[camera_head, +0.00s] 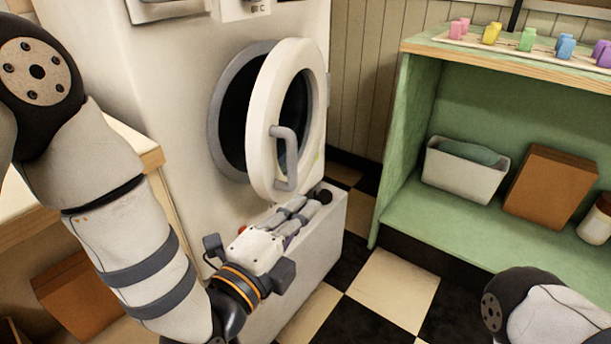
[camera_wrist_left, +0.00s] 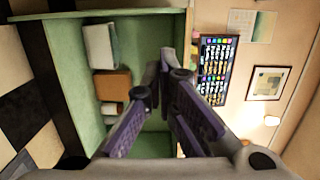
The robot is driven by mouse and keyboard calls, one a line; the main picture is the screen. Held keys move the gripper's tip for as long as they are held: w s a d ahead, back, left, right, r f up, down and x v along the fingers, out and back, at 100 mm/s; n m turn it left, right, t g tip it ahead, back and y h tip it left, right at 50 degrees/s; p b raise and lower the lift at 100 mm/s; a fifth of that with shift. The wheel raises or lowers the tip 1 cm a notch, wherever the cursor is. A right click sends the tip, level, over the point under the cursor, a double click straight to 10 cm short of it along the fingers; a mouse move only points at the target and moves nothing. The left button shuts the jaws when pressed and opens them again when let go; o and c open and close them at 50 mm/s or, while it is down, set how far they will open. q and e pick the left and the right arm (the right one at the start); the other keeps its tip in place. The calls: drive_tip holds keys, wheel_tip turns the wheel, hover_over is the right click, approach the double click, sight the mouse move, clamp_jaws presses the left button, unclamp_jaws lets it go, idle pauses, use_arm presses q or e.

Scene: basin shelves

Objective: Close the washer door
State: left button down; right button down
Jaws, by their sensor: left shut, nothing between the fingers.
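The white washer (camera_head: 150,70) stands at the left of the head view. Its round door (camera_head: 262,130) is swung partly open, hinged away from the dark drum opening (camera_head: 235,115). A grey bar handle (camera_head: 287,160) is on the door's outer face. My left gripper (camera_head: 318,198) is shut and empty, just below the door near its lower edge and handle; I cannot tell whether it touches the door. In the left wrist view the left fingertips (camera_wrist_left: 168,62) meet, with neither washer nor door in sight. Only part of my right arm shows at lower right; its gripper is out of view.
A green shelf unit (camera_head: 400,130) stands at the right, with a white bin (camera_head: 465,178), a brown box (camera_head: 552,182) and a jar (camera_head: 597,220) inside. Colored pegs (camera_head: 527,39) stand on top. Checkered floor (camera_head: 393,288) lies open between washer and shelf.

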use_arm(q)
drive_tip(key=b+x, duration=0.1)
drive_tip(key=x, duration=0.9)
drive_tip(key=shift+w+a+f, duration=0.1)
drive_tip(key=shift+a, duration=2.05)
